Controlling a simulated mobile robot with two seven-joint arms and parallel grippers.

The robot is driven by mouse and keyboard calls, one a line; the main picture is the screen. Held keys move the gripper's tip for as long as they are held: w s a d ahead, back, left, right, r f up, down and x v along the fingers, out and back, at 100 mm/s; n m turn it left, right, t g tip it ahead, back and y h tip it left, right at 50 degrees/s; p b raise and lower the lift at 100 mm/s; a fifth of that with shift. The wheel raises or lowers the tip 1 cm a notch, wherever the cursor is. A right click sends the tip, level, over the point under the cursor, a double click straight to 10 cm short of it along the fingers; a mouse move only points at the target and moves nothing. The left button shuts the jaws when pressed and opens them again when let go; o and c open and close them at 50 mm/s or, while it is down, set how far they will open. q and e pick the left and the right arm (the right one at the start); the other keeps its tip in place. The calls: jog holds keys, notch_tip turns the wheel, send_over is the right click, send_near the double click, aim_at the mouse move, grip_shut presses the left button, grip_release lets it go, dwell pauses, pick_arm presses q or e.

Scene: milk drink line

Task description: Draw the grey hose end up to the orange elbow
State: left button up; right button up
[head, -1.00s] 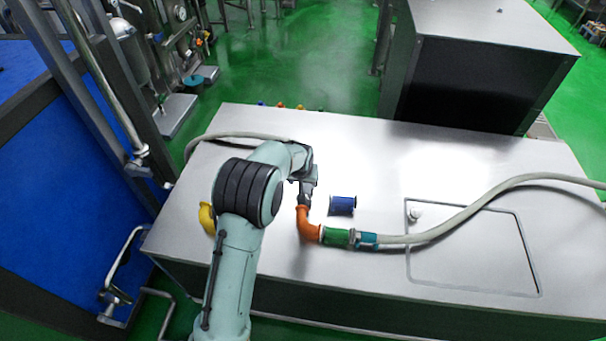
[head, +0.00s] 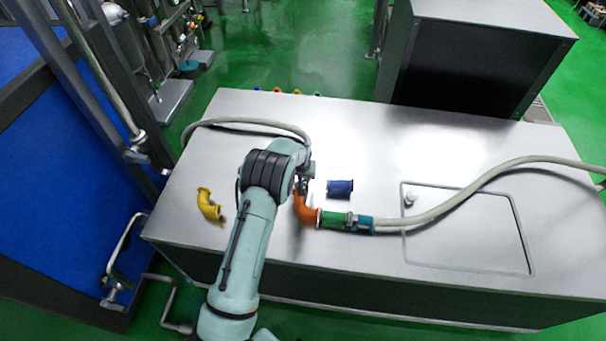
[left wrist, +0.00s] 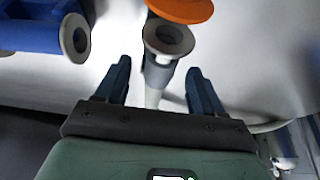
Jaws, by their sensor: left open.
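The orange elbow (head: 306,211) lies on the metal top, its right end against a green fitting (head: 333,220). In the left wrist view, its orange flange (left wrist: 182,9) is at the top edge. The grey hose end (left wrist: 168,38), a grey collar with a round flange, sits just below that flange; I cannot tell whether they touch. My left gripper (left wrist: 158,68) is open, one finger on each side of the hose end, with no finger visibly pressing it. In the head view my arm and gripper (head: 302,182) hide most of the hose end. My right gripper is not in view.
A blue fitting (head: 340,188) lies right of the gripper, and a yellow elbow (head: 208,204) lies left of my arm. The pale left hose (head: 245,122) arches behind my arm. Another hose (head: 455,205) runs right from the teal collar (head: 361,224) over a hatch.

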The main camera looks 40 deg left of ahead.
pick_arm(q)
jog(key=shift+x, duration=1.45)
grip_shut()
